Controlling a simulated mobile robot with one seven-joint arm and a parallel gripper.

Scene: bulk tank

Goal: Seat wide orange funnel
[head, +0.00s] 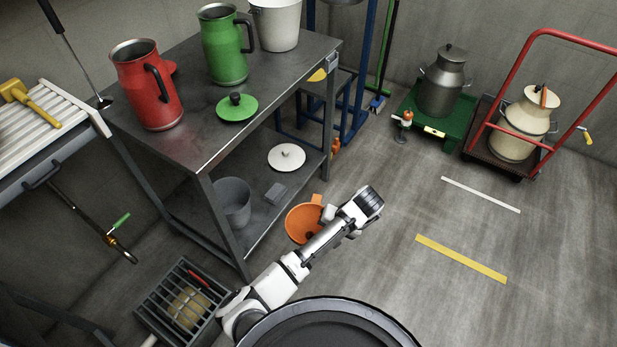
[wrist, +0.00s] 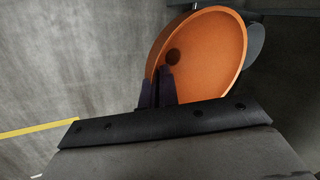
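The wide orange funnel (head: 298,226) is held off the floor beside the metal table, with its bowl and dark centre hole facing the head camera. An orange tab sticks up from its rim. My gripper (head: 327,213) is at the funnel's right side. In the wrist view, the funnel (wrist: 215,50) lies beyond the dark fingers of my gripper (wrist: 158,90), which are close together on its near rim. The fingertips' contact is partly hidden. A grey metal can (head: 442,90) stands lidded on a green platform. A cream can (head: 525,122) with an orange piece on top stands on the red-handled trolley.
The metal table (head: 185,105) holds a red jug (head: 146,90), a green jug (head: 224,50), a white bucket (head: 276,25) and a green lid (head: 237,107). Its lower shelf holds a grey bucket (head: 233,202) and a white lid (head: 286,157). Floor at right is clear.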

